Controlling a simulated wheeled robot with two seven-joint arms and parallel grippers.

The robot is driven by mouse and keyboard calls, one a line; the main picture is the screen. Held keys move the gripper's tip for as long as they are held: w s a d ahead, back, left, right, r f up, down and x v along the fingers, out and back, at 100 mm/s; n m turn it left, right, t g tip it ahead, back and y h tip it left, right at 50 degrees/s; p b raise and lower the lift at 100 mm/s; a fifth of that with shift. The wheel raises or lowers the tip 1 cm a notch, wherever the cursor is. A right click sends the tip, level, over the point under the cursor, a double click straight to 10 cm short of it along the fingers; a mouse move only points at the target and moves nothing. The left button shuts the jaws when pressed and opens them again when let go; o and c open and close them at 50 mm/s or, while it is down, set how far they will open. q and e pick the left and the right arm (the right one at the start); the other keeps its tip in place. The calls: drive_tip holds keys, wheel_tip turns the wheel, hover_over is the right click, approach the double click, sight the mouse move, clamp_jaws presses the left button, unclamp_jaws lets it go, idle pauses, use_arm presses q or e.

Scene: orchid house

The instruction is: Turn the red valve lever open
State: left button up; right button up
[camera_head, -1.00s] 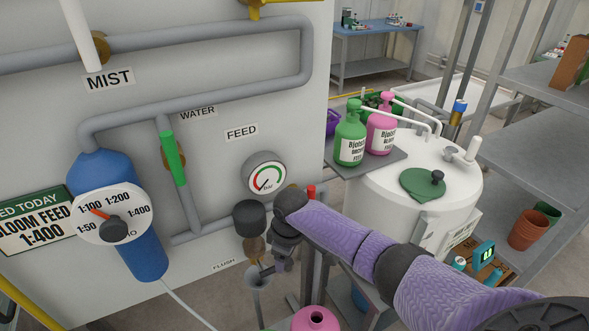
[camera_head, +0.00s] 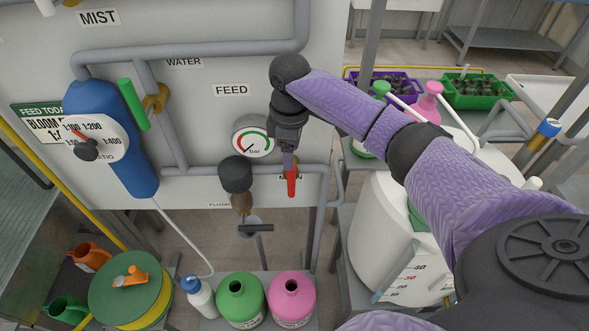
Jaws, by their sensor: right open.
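The red valve lever (camera_head: 292,184) hangs nearly straight down in front of the grey pipe, below and right of the pressure gauge. Its brass valve body (camera_head: 283,176) shows partly behind it. My right gripper (camera_head: 289,166) comes in from the right, points down at the panel and is open. Its fingertips are at the top end of the red lever; I cannot tell whether they touch it or are just in front of it. The upper end of the lever is partly hidden by the fingers. My left gripper is not in view.
The gauge (camera_head: 252,136) and a dark round knob (camera_head: 235,174) are close left of my right gripper. A green lever (camera_head: 133,104) is farther left. Green (camera_head: 240,299) and pink (camera_head: 292,298) bottles stand below. A white tank (camera_head: 385,240) stands right, under my arm.

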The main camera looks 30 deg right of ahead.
sight(291, 173)
wheel_tip(291, 173, down, 7)
drive_tip(key=shift+r+b, duration=0.1)
drive_tip(key=shift+b, duration=0.4)
clamp_jaws()
idle(1.0)
